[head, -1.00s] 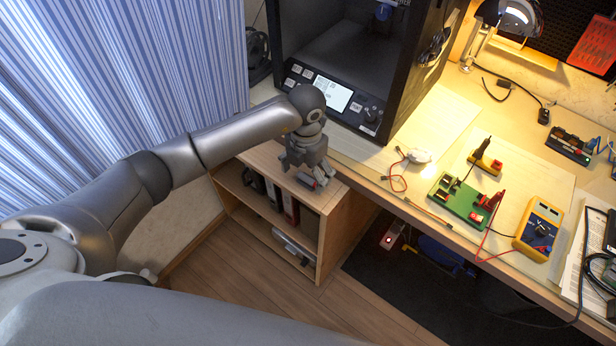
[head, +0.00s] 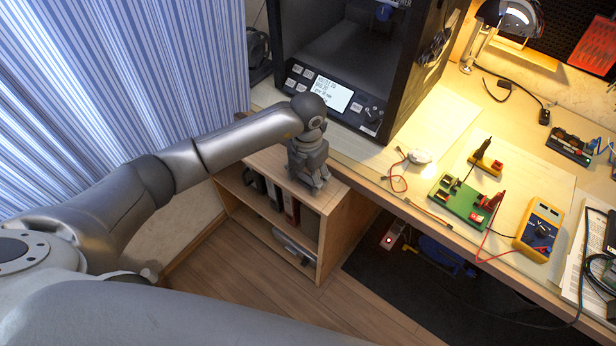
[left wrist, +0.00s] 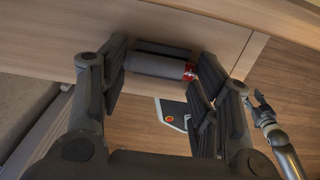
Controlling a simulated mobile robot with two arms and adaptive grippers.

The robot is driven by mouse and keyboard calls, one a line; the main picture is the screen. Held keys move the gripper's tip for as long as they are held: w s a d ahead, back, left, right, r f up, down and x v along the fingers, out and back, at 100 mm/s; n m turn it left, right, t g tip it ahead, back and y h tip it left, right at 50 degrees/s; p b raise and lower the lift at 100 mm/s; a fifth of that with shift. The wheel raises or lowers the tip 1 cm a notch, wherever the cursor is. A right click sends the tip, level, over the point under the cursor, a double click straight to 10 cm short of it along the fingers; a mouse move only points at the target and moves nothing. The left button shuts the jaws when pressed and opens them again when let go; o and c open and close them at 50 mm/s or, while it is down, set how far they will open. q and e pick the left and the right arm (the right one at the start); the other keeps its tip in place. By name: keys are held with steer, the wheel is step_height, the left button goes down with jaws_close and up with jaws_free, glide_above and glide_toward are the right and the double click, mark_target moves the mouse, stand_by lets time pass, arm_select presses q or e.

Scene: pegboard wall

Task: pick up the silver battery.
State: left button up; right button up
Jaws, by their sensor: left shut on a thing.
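The silver battery (left wrist: 157,66) is a grey cylinder with a red end, lying crosswise between the fingers of my left gripper (left wrist: 160,75) in the left wrist view. The left gripper is shut on it, one finger at each end. In the head view my left gripper (head: 314,182) points down at the top of the low wooden shelf, and the battery is hidden behind it. In the left wrist view part of my right arm with its gripper (left wrist: 258,98) shows small at the right; its jaw state is unclear.
The low shelf (head: 338,205) holds binders (head: 291,208). A 3D printer (head: 345,100) stands just behind the gripper. The workbench at right carries a green circuit board (head: 462,200), a yellow multimeter (head: 540,228) and a lamp (head: 508,18). Wooden floor lies in front.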

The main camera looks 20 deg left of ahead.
mark_target(308, 179)
arm_select(q)
steer(key=shift+r, duration=0.15)
steer(key=shift+w+r, duration=0.1)
steer(key=shift+r, duration=0.15)
step_height(308, 179, up, 2)
steer(key=shift+r+b, duration=0.1)
steer(key=shift+b, duration=0.35)
steer(key=s+a+r+b, duration=0.1)
steer(key=s+r, duration=0.9)
steer(key=s, duration=0.4)
steer(key=shift+a, duration=0.1)
